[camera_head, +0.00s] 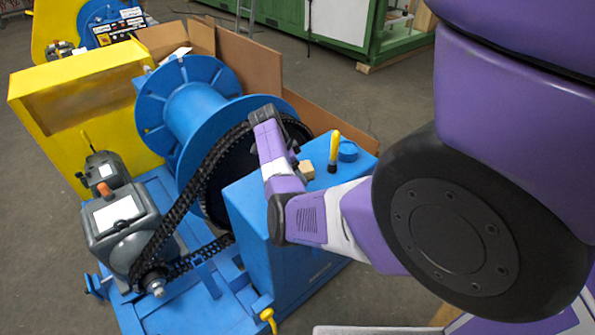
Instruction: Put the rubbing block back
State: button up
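A small tan block (307,170), which looks like the rubbing block, shows on top of the blue box (300,262), just right of my forearm's end. My purple arm reaches in from the right over this box. My gripper (294,156) is mostly hidden behind my own wrist; only small dark parts show close to the block. I cannot tell whether its fingers touch the block, or whether they are open or shut. The black chain (202,180) runs from the small sprocket (153,281) up around the large wheel, partly behind my wrist.
The blue spool (195,115), grey motor (122,225) and yellow panel (75,125) lie to the left. Cardboard (248,65) stands behind.

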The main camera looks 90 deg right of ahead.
jog(key=shift+r, duration=0.1)
jog(key=b+v, duration=0.1)
jog(key=v, duration=1.1)
